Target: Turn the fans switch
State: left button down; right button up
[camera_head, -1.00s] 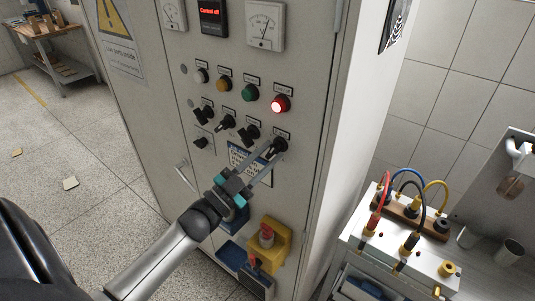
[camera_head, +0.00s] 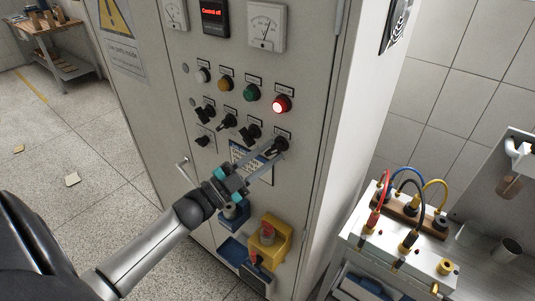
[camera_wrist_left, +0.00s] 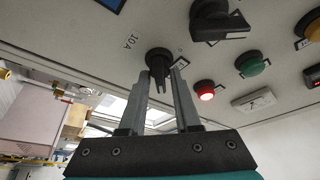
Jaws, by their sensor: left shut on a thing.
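The grey control cabinet (camera_head: 305,200) carries a row of black rotary switches below a row of coloured lamps. My left gripper (camera_head: 275,150) reaches up to the rightmost switch (camera_head: 281,144), below the lit red lamp (camera_head: 282,103). In the left wrist view the two fingers (camera_wrist_left: 163,78) stand on either side of this black switch (camera_wrist_left: 158,60) and are shut on its handle. A "10 A" marking shows beside it there. The switch labels are too small to read, so I cannot tell which is marked for fans. My right gripper is not in view.
More switches (camera_head: 249,133) sit close to the left of the held one. A yellow box with a red knob (camera_head: 268,240) projects from the cabinet below my arm. A bench with coloured cables (camera_head: 405,235) stands right. A display (camera_head: 214,15) reads "Control off".

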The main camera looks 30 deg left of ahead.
pick_arm(q)
jog(key=c, duration=0.9)
grip_release()
jog(key=b+v, duration=0.2)
jog(key=v, duration=1.3)
jog(key=shift+s+f, duration=0.1)
